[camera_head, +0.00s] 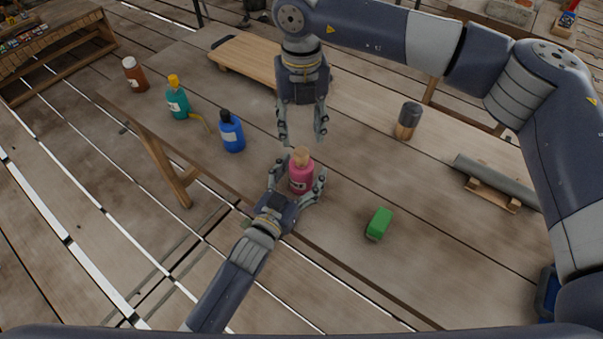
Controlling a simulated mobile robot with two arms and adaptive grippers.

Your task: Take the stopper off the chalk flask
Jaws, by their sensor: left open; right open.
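A pink flask (302,180) with a pale label stands upright on the wooden table; I take it to be the chalk flask. A tan stopper (301,155) sits in its top. My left gripper (302,172) is open, with its fingers on either side of the flask's body; I cannot tell whether they touch it. My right gripper (303,142) is open and empty, pointing down just above the stopper, its fingertips spread wider than the stopper. The lower part of the flask is partly hidden by the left gripper.
A blue bottle (231,133), a teal bottle (178,103) and a brown bottle (135,76) stand to the left. A green block (379,223) lies to the right. A dark-topped cylinder (408,121) and a grey pipe (495,180) on a cradle are farther right. The table's near edge is close.

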